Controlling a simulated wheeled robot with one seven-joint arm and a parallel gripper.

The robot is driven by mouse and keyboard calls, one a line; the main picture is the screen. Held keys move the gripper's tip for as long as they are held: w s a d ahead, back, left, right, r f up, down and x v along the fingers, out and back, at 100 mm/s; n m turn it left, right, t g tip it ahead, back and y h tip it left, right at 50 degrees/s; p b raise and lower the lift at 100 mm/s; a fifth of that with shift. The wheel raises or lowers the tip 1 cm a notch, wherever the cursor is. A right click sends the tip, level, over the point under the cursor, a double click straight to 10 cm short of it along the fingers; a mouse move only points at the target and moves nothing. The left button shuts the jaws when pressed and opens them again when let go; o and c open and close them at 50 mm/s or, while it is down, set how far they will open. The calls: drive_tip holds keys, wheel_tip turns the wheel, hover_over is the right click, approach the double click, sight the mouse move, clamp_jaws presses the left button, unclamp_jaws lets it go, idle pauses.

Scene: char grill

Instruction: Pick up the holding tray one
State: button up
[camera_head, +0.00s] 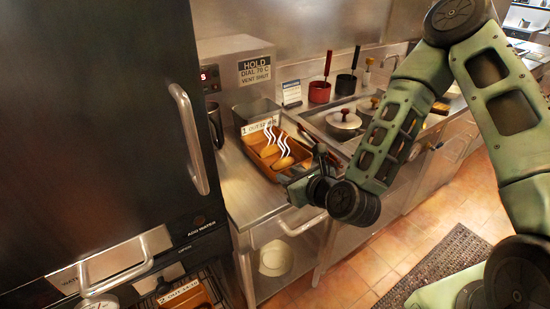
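Holding tray one is a brown-orange tray (250,153) with a white label marked "1 OUT" at its far end. It sits on the steel counter left of centre and holds browned food pieces with white wavy steam marks above them. My gripper (301,170) is at the tray's near right side, close to its edge. The dark wrist and finger parts overlap there, so I cannot tell whether the fingers touch the tray or how far apart they are.
A tall dark cabinet (90,120) with a long handle fills the left. A second tray labelled "2 OUT" (185,295) shows low inside it. A dark cup (215,125) stands left of the tray. Lidded pots (343,122) and red and black pans (320,92) stand behind and right.

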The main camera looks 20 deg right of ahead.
drive_tip(key=w+f+b, duration=0.1)
drive_tip(key=b, duration=0.2)
drive_tip(key=p, duration=0.3)
approach(262, 161)
drive_tip(key=x, duration=0.2)
drive_tip(key=shift+w+a+f, duration=0.15)
drive_tip(key=shift+w+a, duration=0.1)
drive_tip(key=shift+a, duration=0.2)
drive_tip(key=shift+w+a+f, duration=0.1)
drive_tip(key=shift+w+f, duration=0.15)
drive_tip(key=shift+w, duration=0.2)
drive_tip(key=x, duration=0.1)
drive_tip(key=p+x, duration=0.2)
drive_tip(key=x, duration=0.1)
drive_tip(key=shift+w+d+r, duration=0.15)
drive_tip(key=shift+w+d, duration=0.05)
drive_tip(key=shift+d, duration=0.15)
drive_tip(key=shift+w+a+f, duration=0.15)
drive_tip(key=shift+w+f, duration=0.2)
drive_tip(key=shift+w, duration=0.15)
clamp_jaws()
